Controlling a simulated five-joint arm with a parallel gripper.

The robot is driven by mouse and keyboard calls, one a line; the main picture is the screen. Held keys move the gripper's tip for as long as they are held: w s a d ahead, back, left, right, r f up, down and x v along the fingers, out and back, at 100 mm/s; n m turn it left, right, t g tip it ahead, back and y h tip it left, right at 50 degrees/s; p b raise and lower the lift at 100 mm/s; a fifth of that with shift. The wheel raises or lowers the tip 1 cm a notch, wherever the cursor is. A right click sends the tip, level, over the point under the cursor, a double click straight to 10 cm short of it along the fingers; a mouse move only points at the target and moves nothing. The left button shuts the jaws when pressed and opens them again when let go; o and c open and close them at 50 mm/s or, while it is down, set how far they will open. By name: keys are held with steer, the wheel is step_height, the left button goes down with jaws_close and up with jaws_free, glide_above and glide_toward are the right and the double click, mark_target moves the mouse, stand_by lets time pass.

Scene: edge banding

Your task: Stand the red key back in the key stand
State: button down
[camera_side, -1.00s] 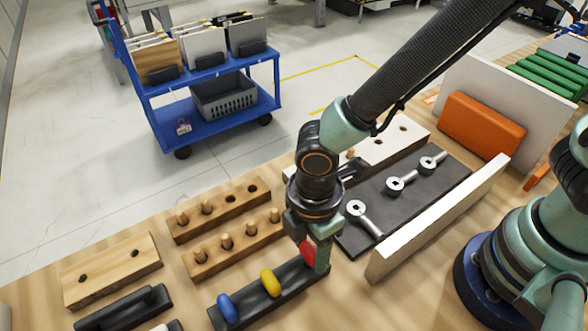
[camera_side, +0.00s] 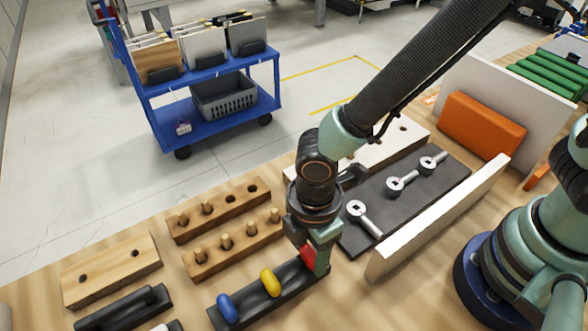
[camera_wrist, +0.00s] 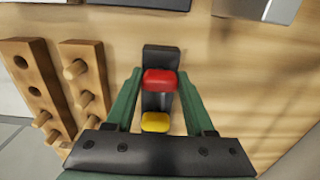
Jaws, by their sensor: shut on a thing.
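The red key (camera_side: 308,255) is between the fingers of my gripper (camera_side: 317,258), which is shut on it, at the right end of the black key stand (camera_side: 245,304). In the wrist view the red key (camera_wrist: 160,80) shows between the two green fingers, over the stand (camera_wrist: 161,54). The yellow key (camera_side: 270,282) and the blue key (camera_side: 227,307) stand in the stand to the left. The yellow key also shows in the wrist view (camera_wrist: 155,122). The red key's lower end is hidden, so I cannot tell how deep it sits.
Two wooden peg blocks (camera_side: 236,245) stand left of my gripper. A dark mat (camera_side: 350,240) with several metal tools lies to the right, behind a pale upright board (camera_side: 437,219). A wooden block with holes (camera_side: 112,271) is at the far left.

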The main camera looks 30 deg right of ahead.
steer(key=shift+c, duration=0.9)
jaws_free()
steer(key=shift+r, duration=2.5)
steer(key=w+d+r+m+t, duration=0.2)
steer(key=d+r+m, duration=0.6)
steer(key=d, duration=0.5)
steer(key=w+d+r+m+t, duration=0.3)
steer(key=d+r+m, duration=0.5)
steer(key=d, duration=0.5)
steer(key=shift+w+d+r+m+t, duration=0.25)
steer(key=shift+w+m, duration=0.25)
steer(key=shift+m, duration=0.5)
